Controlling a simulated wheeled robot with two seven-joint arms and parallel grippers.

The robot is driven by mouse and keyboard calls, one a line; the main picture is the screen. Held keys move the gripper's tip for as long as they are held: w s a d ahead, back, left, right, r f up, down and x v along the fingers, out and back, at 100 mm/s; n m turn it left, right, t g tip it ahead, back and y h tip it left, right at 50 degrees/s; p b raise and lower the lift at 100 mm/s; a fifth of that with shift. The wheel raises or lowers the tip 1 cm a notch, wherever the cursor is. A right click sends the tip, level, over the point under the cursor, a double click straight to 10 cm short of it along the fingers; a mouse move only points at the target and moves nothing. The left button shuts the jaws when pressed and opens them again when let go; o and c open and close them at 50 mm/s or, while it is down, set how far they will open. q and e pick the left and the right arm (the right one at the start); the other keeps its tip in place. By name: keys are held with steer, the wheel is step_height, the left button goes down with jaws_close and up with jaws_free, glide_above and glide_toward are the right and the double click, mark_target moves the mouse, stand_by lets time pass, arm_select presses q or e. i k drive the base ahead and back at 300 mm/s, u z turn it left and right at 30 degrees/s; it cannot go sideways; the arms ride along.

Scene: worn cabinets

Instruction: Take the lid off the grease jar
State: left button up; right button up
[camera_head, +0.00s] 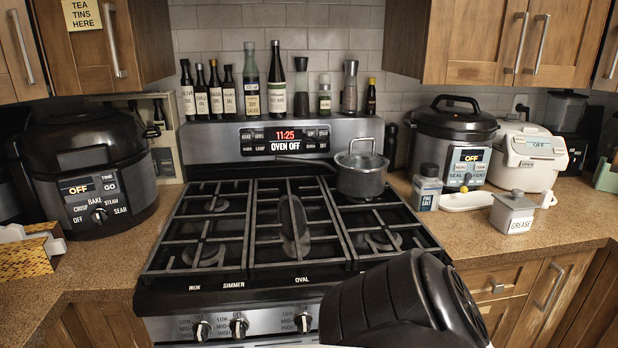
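The grease jar (506,219) is a small squarish light-grey container with a "GREASE" label. It stands upright on the right counter near the front edge. Its lid (515,201), grey with a small knob on top, sits on the jar. A black part of my own arm rises from the bottom edge, in front of the stove and to the left of the jar, not touching it. Neither gripper shows in the head view.
Close behind the jar are a white spoon rest (466,202), a fine salt shaker (426,188), a multicooker (453,140) and a white rice cooker (528,158). A lidded pot (361,180) stands on the stove (290,235). The counter right of the jar is clear.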

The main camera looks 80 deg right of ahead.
mark_target(515, 200)
steer(key=u, duration=0.1)
steer(key=k, duration=1.95)
steer(key=z, duration=0.8)
